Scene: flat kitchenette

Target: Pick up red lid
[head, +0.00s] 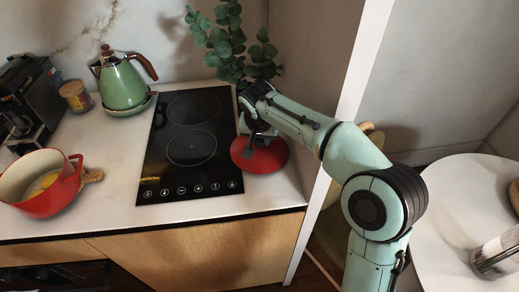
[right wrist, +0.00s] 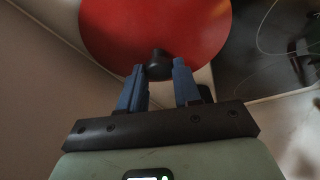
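The red lid (head: 265,158) lies on the counter at the right edge of the black cooktop. In the right wrist view the lid (right wrist: 150,25) fills the top, with its dark round knob (right wrist: 159,65) facing my fingers. My right gripper (head: 250,143) is over the lid in the head view. In the right wrist view its two blue fingers (right wrist: 158,72) are apart, with the knob between their tips and a small gap showing on each side. My left gripper is not in view.
The black cooktop (head: 190,150) lies left of the lid. A green kettle (head: 122,85), a jar (head: 76,97) and a red pot (head: 60,195) stand further left. A leafy plant (head: 232,45) is behind the lid. A white panel edge (head: 350,90) rises close to its right.

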